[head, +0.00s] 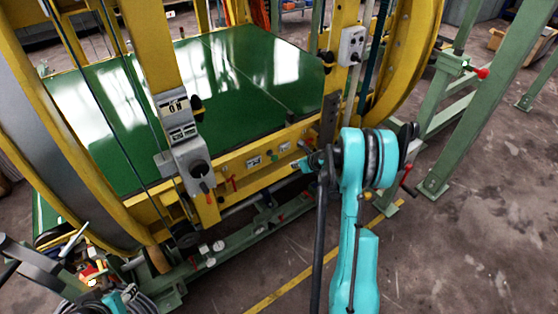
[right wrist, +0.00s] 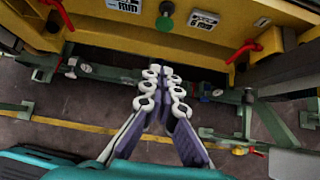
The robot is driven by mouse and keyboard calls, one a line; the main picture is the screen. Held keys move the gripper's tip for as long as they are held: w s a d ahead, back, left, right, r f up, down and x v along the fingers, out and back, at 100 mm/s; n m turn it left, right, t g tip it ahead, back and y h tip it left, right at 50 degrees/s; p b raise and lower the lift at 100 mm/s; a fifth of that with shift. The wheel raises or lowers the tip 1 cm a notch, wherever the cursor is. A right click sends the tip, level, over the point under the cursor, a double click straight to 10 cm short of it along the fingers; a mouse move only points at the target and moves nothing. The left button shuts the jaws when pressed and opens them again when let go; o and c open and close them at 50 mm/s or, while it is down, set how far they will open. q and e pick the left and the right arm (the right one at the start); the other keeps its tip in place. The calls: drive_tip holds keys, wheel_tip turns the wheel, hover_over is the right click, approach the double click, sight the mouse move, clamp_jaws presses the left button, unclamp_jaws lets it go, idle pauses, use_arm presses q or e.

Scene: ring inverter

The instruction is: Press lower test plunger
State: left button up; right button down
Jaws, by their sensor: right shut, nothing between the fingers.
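My right gripper (head: 302,163) is in front of the yellow lower beam (head: 262,158) of the ring frame. It is shut and empty. In the right wrist view its pale looped fingertips (right wrist: 161,73) are together, below the beam's face in the picture.
Red handles stick out on both sides of the knob, at left (right wrist: 68,18) and right (right wrist: 245,48). A grey box (head: 192,165) hangs on the yellow post. A green rail (head: 225,248) runs below the beam. Open floor (head: 470,240) lies at the right.

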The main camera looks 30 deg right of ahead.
drive_tip(key=b, duration=0.5)
approach(276, 158)
drive_tip(key=s+f+x, duration=0.1)
drive_tip(key=x, duration=0.6)
drive_tip(key=shift+w, duration=0.15)
drive_tip(key=shift+w+a, duration=0.1)
drive_tip(key=shift+w, duration=0.75)
drive_tip(key=shift+r, duration=0.1)
